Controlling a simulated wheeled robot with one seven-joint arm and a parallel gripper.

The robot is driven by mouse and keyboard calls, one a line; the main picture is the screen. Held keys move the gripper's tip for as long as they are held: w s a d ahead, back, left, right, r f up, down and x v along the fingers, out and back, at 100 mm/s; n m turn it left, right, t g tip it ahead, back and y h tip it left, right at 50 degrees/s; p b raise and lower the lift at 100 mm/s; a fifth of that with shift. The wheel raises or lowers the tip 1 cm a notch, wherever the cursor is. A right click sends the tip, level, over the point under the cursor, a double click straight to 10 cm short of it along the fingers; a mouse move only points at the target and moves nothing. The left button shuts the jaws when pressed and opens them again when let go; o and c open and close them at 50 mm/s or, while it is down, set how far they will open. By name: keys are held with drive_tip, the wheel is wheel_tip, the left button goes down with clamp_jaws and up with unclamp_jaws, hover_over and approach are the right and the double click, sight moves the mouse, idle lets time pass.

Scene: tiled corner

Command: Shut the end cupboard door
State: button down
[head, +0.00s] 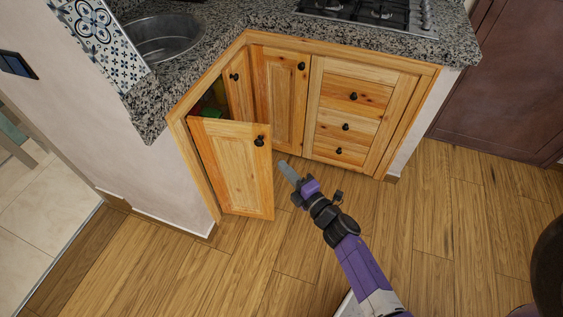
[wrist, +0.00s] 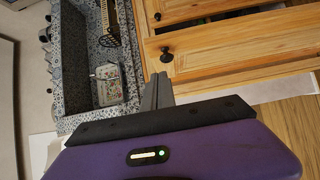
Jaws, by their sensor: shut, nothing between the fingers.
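The end cupboard door (head: 236,165) is a pale wooden panel at the left end of the corner unit. It stands open, swung out from its frame, with a dark round knob (head: 259,141) near its top free edge. My gripper (head: 287,170) is shut and empty, just right of the door's free edge and lower than the knob in the head view. I cannot tell whether it touches the door. In the wrist view the shut fingers (wrist: 158,92) point up beside a wooden door panel (wrist: 240,48) with a dark knob.
The cupboard opening (head: 208,98) shows a green item inside. Neighbouring doors (head: 284,90) and drawers (head: 345,125) are shut. A granite worktop (head: 230,35) with sink (head: 165,38) and hob (head: 370,12) lies above. Wooden floor (head: 260,255) in front is clear.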

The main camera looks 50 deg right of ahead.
approach(266, 134)
drive_tip(key=w, duration=0.1)
drive_tip(key=w+a, duration=0.1)
drive_tip(key=w+a+b, duration=0.1)
drive_tip(key=w, duration=0.1)
drive_tip(key=shift+f, duration=0.1)
drive_tip(key=shift+w+d, duration=0.45)
drive_tip(key=shift+d, duration=0.35)
drive_tip(key=shift+w+d, duration=0.45)
drive_tip(key=shift+d, duration=0.4)
drive_tip(key=shift+d, duration=0.1)
